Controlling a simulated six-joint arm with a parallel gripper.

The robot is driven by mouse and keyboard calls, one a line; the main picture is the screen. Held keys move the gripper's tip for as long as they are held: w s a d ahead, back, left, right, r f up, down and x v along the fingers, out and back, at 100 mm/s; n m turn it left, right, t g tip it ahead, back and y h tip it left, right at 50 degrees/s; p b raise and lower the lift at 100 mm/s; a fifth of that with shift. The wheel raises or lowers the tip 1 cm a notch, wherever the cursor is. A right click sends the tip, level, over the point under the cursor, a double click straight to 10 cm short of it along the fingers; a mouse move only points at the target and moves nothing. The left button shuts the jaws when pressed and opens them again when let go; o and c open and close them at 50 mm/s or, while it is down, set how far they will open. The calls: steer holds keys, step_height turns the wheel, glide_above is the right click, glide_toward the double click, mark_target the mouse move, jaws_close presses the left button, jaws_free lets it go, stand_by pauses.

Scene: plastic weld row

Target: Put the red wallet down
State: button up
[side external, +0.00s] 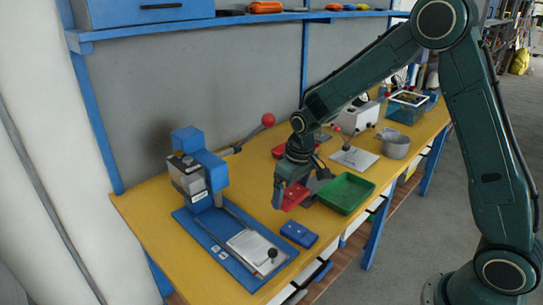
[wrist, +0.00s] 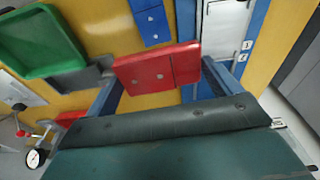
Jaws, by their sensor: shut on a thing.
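The red wallet (wrist: 157,69) is a flat red piece with a seam and small studs, held between the two fingers of my gripper (wrist: 158,80) in the wrist view. In the side external view, my gripper (side external: 291,190) is shut on the red wallet (side external: 295,195) above the yellow bench, left of the green tray. The fingertips are partly hidden there. In the wrist view the wallet appears apart from the blue wallet (wrist: 151,22) beyond it. How high it is above the bench is hard to tell.
A green tray (side external: 346,193) stands right of my gripper, and a blue wallet (side external: 299,234) lies in front. A blue press (side external: 201,165) with a baseplate stands left. A red tray (side external: 281,151), a lever stand (side external: 354,157) and a grey pot (side external: 396,145) are farther back. Yellow bench (side external: 150,212) shows bare at left.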

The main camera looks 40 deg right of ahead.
steer(key=shift+a+f+m, duration=0.1)
steer(key=shift+a+m, duration=0.05)
steer(key=shift+m, duration=0.15)
steer(key=s+f, duration=0.4)
steer(key=f, duration=0.1)
steer(key=shift+s+f, duration=0.15)
steer(key=shift+f, duration=0.05)
stand_by(0.6)
steer(key=shift+w+a+r+n, duration=0.45)
steer(key=shift+w+a+n, duration=0.1)
steer(key=shift+n, duration=0.15)
steer(key=w+a+r+n+g+y, duration=0.1)
steer(key=w+a+r+n, duration=0.4)
steer(key=a+r+n, duration=0.5)
steer(key=shift+a+r+n+g+y, duration=0.4)
steer(key=shift+r+n, duration=0.75)
steer(key=shift+n, duration=2.15)
